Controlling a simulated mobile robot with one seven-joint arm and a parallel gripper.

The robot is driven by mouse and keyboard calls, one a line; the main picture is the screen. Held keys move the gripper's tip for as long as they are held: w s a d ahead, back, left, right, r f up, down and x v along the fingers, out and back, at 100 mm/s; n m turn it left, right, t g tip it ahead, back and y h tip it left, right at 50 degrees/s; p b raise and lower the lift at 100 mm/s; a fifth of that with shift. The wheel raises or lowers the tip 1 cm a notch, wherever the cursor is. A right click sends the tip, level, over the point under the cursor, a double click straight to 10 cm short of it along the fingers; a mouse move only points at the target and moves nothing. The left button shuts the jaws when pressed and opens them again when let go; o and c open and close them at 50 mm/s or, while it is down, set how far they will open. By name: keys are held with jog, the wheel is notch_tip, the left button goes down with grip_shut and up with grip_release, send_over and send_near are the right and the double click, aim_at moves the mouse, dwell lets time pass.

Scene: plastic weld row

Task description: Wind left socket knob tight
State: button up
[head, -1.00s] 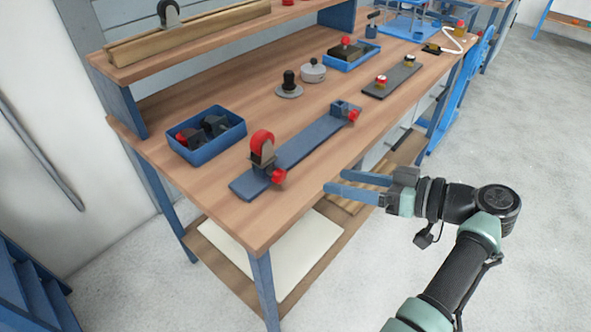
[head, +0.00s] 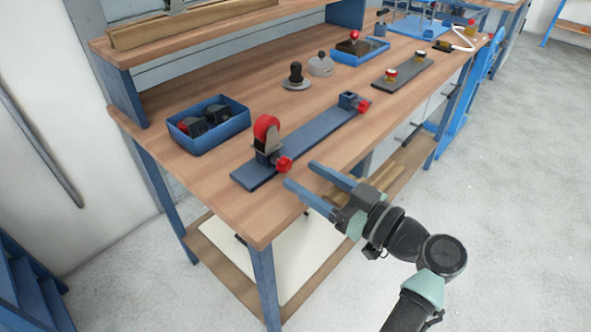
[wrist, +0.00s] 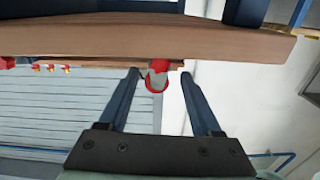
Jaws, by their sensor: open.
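A long blue bar (head: 312,138) lies on the bench with a socket at each end. The left socket holds a red wheel in a grey bracket (head: 266,135). Its red knob (head: 284,164) sticks out toward the bench's front edge. The right socket (head: 348,101) has a similar red knob (head: 364,106). My gripper (head: 300,174) is open and empty, with its blue fingers just in front of the left knob. In the wrist view, a red and grey part that looks like this knob (wrist: 157,77) shows between the open fingertips (wrist: 159,74). I see no contact.
A blue bin (head: 209,125) with dark and red parts stands left of the bar. A dark plate with red-topped pieces (head: 402,71) lies farther right. A blue tray (head: 360,50) and round weights (head: 296,76) stand behind. The bench's front edge (head: 330,185) is close to my fingers.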

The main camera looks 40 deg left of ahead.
aim_at(288, 166)
jog(key=shift+a, duration=1.75)
grip_shut()
